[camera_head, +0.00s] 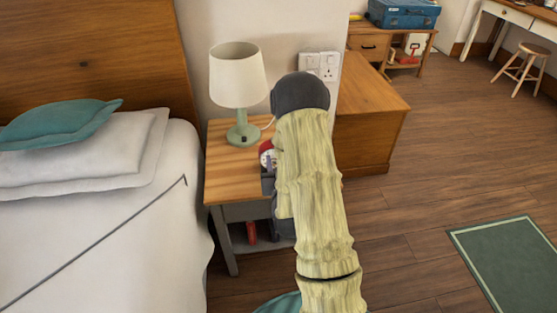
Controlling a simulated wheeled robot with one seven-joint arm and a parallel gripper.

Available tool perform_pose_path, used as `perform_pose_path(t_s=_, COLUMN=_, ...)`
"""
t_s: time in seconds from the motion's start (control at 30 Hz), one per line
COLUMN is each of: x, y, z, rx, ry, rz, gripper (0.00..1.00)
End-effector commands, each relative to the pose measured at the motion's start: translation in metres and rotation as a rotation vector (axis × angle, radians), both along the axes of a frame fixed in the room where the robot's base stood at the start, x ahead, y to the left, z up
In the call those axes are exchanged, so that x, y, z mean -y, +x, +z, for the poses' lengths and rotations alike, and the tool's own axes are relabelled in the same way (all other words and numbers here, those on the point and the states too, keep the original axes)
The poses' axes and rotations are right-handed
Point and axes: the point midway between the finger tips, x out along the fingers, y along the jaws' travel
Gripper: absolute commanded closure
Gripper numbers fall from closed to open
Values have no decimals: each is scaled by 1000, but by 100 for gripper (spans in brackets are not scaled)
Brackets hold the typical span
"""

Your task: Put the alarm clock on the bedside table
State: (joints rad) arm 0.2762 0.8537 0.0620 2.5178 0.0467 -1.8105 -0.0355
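The bedside table (232,175) has a wooden top and grey legs and stands beside the bed. The alarm clock (266,154), a small red thing with a white face, shows just left of my arm, over the right part of the table top. My arm hides most of it. My gripper (268,178) is at the clock, dark and mostly hidden behind my arm. Its fingertips are not clear, so I cannot tell whether it holds the clock, or whether the clock touches the table top.
A green lamp with a cream shade (238,78) stands at the back of the table top. The front left of the top is bare. The bed (100,230) is close on the left, a wooden cabinet (375,115) on the right. A red object (251,232) is on the lower shelf.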

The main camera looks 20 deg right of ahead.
Motion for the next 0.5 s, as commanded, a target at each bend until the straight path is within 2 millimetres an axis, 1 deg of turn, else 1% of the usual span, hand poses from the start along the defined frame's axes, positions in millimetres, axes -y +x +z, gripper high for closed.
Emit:
perform_pose_path(t_s=0.03, x=-1, y=-2, z=4, rx=-5, ry=1, rz=0, gripper=68)
perform_pose_path(t_s=0.3, x=-4, y=-14, z=4, rx=-4, ry=1, rz=1, gripper=68)
perform_pose_path(t_s=0.5, x=-5, y=-18, z=1, rx=-2, ry=0, rz=1, gripper=68)
